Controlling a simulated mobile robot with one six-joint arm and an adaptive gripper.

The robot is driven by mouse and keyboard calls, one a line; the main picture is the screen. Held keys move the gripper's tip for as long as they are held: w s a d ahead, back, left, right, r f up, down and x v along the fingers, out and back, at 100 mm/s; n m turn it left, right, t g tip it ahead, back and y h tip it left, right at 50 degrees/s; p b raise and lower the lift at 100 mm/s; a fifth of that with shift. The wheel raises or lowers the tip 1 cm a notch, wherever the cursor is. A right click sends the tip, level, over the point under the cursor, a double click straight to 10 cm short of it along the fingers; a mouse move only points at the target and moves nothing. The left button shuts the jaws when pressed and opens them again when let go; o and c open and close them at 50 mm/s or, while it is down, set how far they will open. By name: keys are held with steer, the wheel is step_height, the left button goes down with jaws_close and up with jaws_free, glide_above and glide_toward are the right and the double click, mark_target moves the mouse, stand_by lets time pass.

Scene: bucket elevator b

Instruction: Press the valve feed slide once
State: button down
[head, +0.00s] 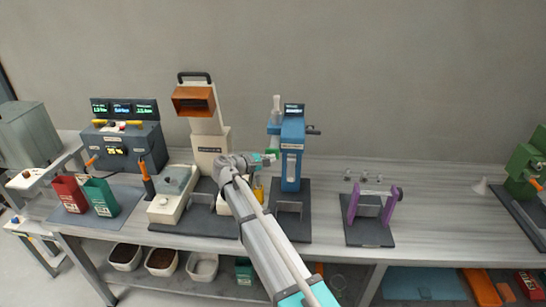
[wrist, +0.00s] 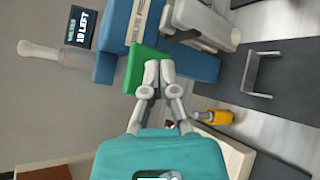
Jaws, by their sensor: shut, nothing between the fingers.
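The blue valve feed machine (head: 292,155) stands on a dark base on the bench. A green block (wrist: 143,66), which looks like its slide, sticks out from its left side; it shows small in the head view (head: 272,153). My gripper (wrist: 159,70) is shut and empty, with its fingertips at the green block, overlapping it in the wrist view. I cannot tell whether they touch it. In the head view my gripper (head: 264,160) is just left of the blue body. A small display (wrist: 81,27) on the machine is lit and seems to read "LEFT" with a number.
A yellow-handled item (wrist: 212,117) stands below my gripper. The cream machine with an orange hood (head: 194,100) is close on the left. A purple-framed stand (head: 370,205) is to the right. Bare bench (head: 435,200) lies further right.

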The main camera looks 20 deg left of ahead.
steer(key=shift+s+d, duration=0.2)
steer(key=shift+s, duration=0.7)
steer(key=shift+s+d, duration=0.2)
steer(key=shift+s, duration=0.6)
steer(key=shift+s+d, duration=0.2)
steer(key=shift+s, duration=0.65)
steer(key=shift+s+d, duration=0.2)
steer(key=shift+s, duration=0.6)
steer(key=shift+d, duration=0.1)
steer(key=s+d+f+m+g, duration=0.1)
steer(key=d+f+m+g, duration=0.35)
steer(key=d, duration=0.85)
steer(key=d+f+m+g, duration=0.4)
steer(key=d+f, duration=0.2)
steer(key=d, duration=0.7)
steer(key=s+d+f+m+g+y, duration=0.2)
steer(key=s+d+m+y, duration=0.2)
steer(key=s+d, duration=0.3)
steer(key=s+d+f+m+g+y+b, duration=0.1)
steer(key=s+d+f+m+g+y, duration=0.1)
steer(key=d, duration=0.8)
steer(key=shift+s+d+f+m+g+y+b, duration=0.35)
steer(key=shift+s+f+m+y, duration=0.55)
steer(key=shift+s+m, duration=1.2)
